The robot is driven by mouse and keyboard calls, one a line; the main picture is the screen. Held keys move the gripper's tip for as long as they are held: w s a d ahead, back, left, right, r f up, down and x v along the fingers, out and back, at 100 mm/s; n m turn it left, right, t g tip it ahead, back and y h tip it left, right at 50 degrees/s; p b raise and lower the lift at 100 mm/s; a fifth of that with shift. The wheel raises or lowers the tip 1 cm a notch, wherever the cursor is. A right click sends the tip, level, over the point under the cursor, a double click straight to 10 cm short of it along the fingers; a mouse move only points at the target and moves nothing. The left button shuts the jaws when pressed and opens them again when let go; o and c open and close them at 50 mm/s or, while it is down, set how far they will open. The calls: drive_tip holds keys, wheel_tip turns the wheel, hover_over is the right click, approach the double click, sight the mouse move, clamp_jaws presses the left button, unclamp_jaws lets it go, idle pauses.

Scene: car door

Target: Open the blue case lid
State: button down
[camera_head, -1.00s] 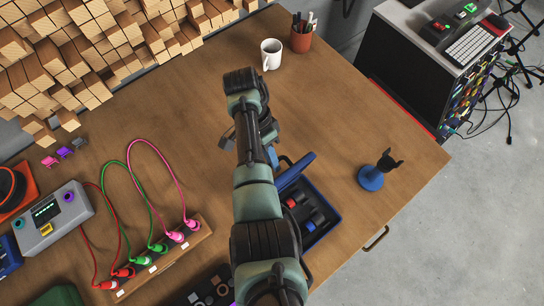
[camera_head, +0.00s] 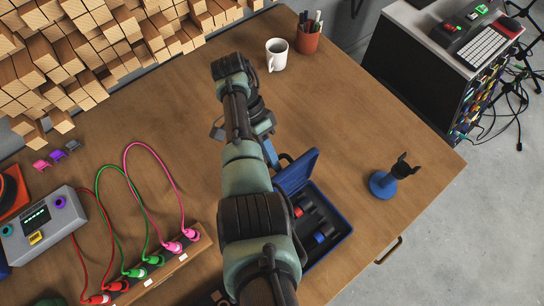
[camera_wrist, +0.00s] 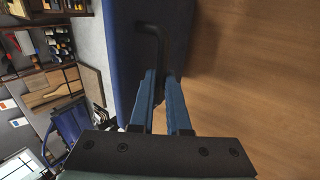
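The blue case (camera_head: 338,243) lies on the table right of my arm, with dark and coloured items inside, one red-ended and one blue-ended. Its blue lid (camera_head: 297,172) is raised and stands tilted up along the back edge. The lid's black handle (camera_wrist: 150,35) shows in the wrist view. My gripper (camera_wrist: 161,76) has blue fingers with a narrow gap between them, at the handle's lower end. I cannot tell whether they clamp it. In the head view my gripper (camera_head: 271,154) is beside the lid, partly hidden by my arm.
A blue stand with a black top (camera_head: 383,184) is right of the case. A white mug (camera_head: 276,55) and a pen cup (camera_head: 308,40) stand at the back. Cables rise from a wooden strip (camera_head: 165,268) at left. The table between mug and case is clear.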

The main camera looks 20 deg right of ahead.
drive_tip(key=c, duration=0.9)
unclamp_jaws()
drive_tip(key=shift+s+f, duration=0.1)
drive_tip(key=shift+f, duration=0.1)
drive_tip(key=shift+r, duration=0.1)
drive_tip(key=shift+v, duration=6.4)
